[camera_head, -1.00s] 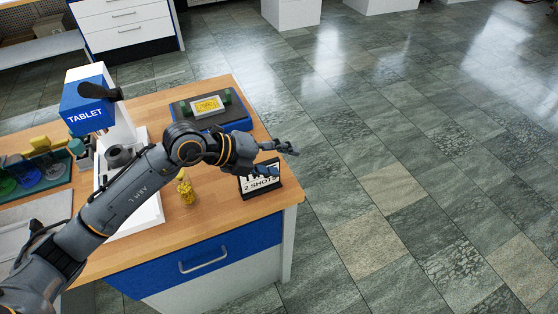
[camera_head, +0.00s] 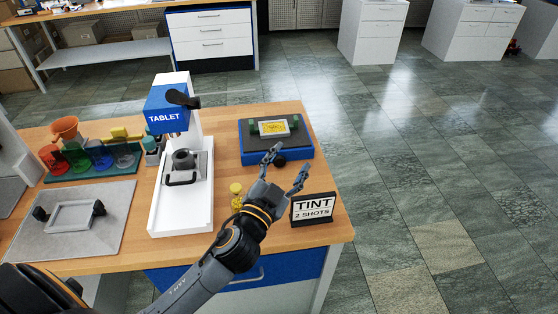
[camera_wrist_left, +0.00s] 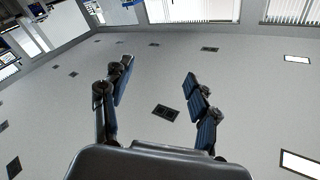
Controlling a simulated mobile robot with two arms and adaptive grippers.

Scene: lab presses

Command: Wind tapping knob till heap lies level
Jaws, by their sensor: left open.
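The tapping device (camera_head: 250,157), a blue base with a dark top, stands at the table's back right. On it a light tray between green clamps holds a yellow heap (camera_head: 274,127); its surface is too small to judge. A dark round knob (camera_head: 280,161) shows at the base's front side. My left gripper (camera_head: 290,159) is open and empty, its fingers spread in front of the device near the knob in the picture; contact cannot be told. In the left wrist view the open fingers (camera_wrist_left: 157,75) point up toward the ceiling. My right gripper is not in view.
A black sign reading "TINT 2 SHOTS" (camera_head: 313,208) stands right of my left wrist, and a small yellow jar (camera_head: 236,190) left of it. Open floor is right.

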